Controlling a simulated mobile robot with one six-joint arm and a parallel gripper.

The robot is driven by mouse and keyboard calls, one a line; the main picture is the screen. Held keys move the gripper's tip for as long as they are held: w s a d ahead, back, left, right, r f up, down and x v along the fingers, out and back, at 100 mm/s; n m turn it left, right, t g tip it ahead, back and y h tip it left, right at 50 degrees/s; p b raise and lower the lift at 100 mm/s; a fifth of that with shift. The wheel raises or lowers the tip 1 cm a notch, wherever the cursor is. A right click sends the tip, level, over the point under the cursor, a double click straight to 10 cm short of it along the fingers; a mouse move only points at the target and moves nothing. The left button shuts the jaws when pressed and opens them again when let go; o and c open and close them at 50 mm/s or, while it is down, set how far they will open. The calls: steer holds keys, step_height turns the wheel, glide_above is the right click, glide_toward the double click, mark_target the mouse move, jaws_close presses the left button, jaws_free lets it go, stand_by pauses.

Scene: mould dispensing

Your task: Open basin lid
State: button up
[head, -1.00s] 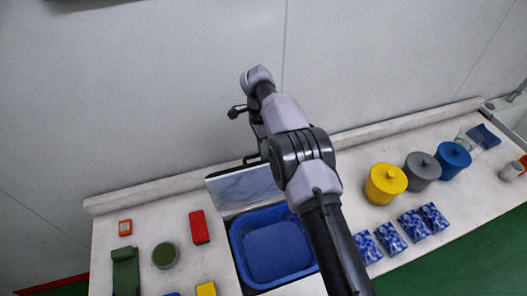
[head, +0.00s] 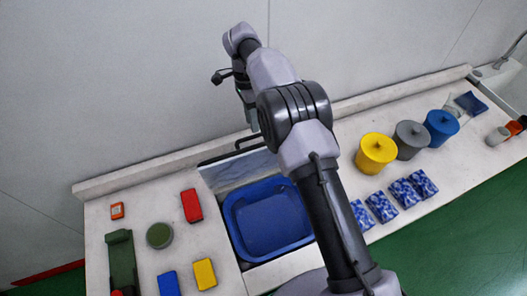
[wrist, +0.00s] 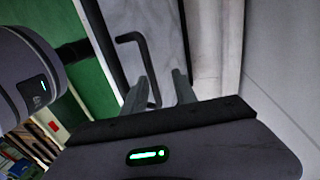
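The basin lid (head: 238,170) is a marbled grey-white panel raised at the back of the sink opening, with a dark handle (head: 228,153) along its top edge. The blue basin (head: 268,222) in front of it is uncovered. In the wrist view, the black bent handle (wrist: 133,37) stands out beside the pale panel (wrist: 160,30). My gripper (wrist: 163,88) has its two fingers apart, with the handle's lower end close to the left finger. It looks unclamped. In the head view my forearm hides part of the lid, and the fingertips are unclear.
Yellow (head: 376,153), grey (head: 410,139) and blue (head: 441,128) lidded pots stand to the right, with several blue patterned blocks before them. A red block (head: 191,205), a green round container (head: 159,235) and other small items lie left. A wall rises behind the counter.

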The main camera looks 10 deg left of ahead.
steer(key=s+d+r+b, duration=0.1)
steer(key=s+d+b, duration=0.3)
steer(key=s, duration=0.9)
steer(key=d, duration=0.3)
steer(key=shift+r+b, duration=0.15)
steer(key=shift+b, duration=0.15)
steer(key=shift+s, duration=0.1)
